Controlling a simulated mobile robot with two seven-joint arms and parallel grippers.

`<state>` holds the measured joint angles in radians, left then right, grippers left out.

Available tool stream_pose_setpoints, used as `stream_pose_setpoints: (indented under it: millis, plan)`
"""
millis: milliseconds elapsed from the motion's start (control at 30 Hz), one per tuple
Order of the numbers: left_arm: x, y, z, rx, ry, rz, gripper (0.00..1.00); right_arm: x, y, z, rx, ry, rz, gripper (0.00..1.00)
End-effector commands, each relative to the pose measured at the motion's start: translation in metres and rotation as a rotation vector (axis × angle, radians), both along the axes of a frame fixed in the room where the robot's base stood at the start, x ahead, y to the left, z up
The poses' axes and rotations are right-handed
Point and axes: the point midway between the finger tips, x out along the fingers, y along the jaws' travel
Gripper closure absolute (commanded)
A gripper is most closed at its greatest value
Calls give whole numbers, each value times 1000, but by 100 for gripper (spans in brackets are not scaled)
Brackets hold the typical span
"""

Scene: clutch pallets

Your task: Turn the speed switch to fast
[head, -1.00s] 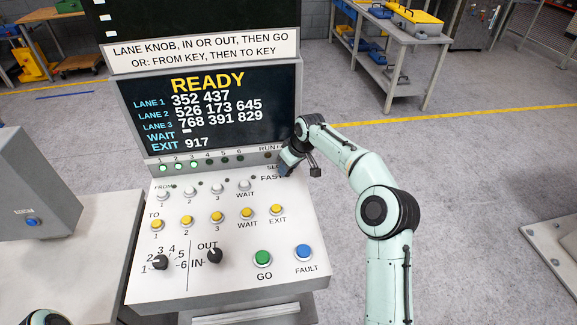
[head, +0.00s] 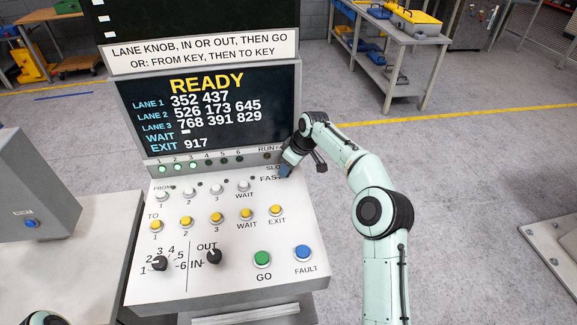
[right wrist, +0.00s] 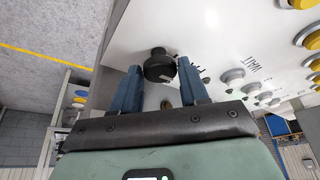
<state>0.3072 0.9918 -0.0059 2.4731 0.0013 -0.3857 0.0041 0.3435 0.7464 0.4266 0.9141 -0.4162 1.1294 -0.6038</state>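The speed switch is a black round knob (right wrist: 158,66) on the white panel, seen in the right wrist view. My right gripper (right wrist: 160,72) is open, with one blue finger on each side of the knob; I cannot tell whether either finger touches it. In the head view my right gripper (head: 284,170) is at the panel's right edge, by the partly covered SLOW and FAST labels, and hides the knob. The knob's pointing direction is unclear. My left gripper is out of view; only a piece of my left arm shows at the bottom left.
The sloped control panel (head: 180,285) carries white and yellow buttons, a lane knob (head: 160,263), an IN/OUT knob (head: 214,256), a green GO button (head: 262,259) and a blue FAULT button (head: 302,253). The screen (head: 215,115) above reads READY.

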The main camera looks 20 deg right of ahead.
Motion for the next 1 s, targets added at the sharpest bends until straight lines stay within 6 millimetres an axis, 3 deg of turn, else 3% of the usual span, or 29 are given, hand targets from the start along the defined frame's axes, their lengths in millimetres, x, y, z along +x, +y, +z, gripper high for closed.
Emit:
stream_pose_setpoints:
  millis: [467,1000]
  plan:
    - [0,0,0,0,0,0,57,-3,-2,9,-1,-2,-2,36]
    - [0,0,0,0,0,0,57,-37,-23,107,0,-2,-3,36]
